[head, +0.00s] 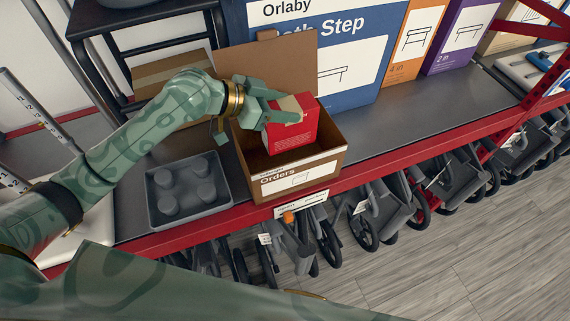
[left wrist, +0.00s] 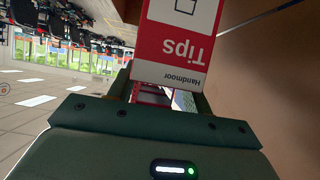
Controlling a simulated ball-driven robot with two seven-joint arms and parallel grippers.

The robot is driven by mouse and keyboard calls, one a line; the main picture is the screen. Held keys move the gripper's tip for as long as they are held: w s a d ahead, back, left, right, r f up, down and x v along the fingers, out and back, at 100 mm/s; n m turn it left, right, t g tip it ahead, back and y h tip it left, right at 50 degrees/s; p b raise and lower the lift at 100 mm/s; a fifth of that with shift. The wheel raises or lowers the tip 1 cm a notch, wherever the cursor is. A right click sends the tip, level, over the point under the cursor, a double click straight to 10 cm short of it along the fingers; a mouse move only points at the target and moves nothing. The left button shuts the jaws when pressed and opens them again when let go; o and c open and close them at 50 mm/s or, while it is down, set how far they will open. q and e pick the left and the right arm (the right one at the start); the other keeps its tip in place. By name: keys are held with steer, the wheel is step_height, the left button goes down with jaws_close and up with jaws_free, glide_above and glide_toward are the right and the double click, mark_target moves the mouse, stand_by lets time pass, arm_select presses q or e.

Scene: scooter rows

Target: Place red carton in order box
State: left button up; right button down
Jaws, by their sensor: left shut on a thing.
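Whether the carton touches the box floor is hidden. My right gripper is not in view.
A grey tray with round posts (head: 188,190) sits left of the order box. A large blue "Bath Step" box (head: 345,75), an orange box (head: 413,40) and a purple box (head: 458,35) stand behind. Wheeled scooters (head: 370,215) are parked below the red shelf edge.

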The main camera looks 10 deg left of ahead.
mark_target(281, 139)
arm_select(q)
steer(key=shift+w+f, duration=0.1)
steer(key=shift+f, duration=0.5)
step_height(281, 139, down, 9)
steer(key=shift+a+f+b, duration=0.1)
steer(key=shift+a+b, duration=0.05)
steer(key=shift+b, duration=0.2)
steer(key=shift+w+f, duration=0.1)
steer(key=shift+f, duration=0.2)
steer(key=shift+f, duration=0.15)
steer(key=o, duration=1.4)
